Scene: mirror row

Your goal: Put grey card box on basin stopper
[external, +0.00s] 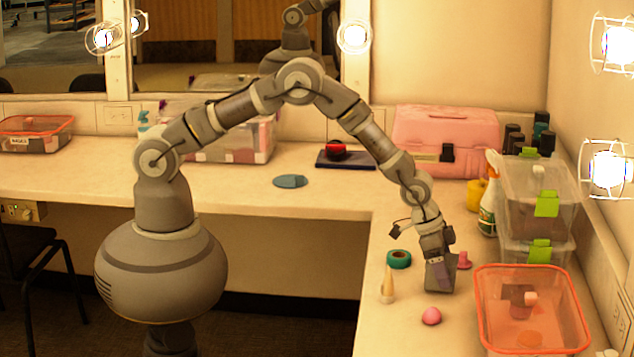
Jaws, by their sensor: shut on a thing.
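My gripper (437,260) is at the right-hand counter, pointing down and shut on the grey card box (441,279). The box is small and dark grey, and its upper part is hidden by the fingers. I cannot tell whether it touches the counter. A flat blue-grey disc with a tab (290,181), which looks like the basin stopper, lies on the back counter, far to the left of my gripper. Nothing lies on it.
Close around my gripper are a green tape roll (398,259), a pale cone (387,286), a pink egg-shaped thing (431,316) and a mauve knobbed piece (464,261). An orange-rimmed bin (483,318) stands to the right. A dark flat case (346,163) lies near the disc.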

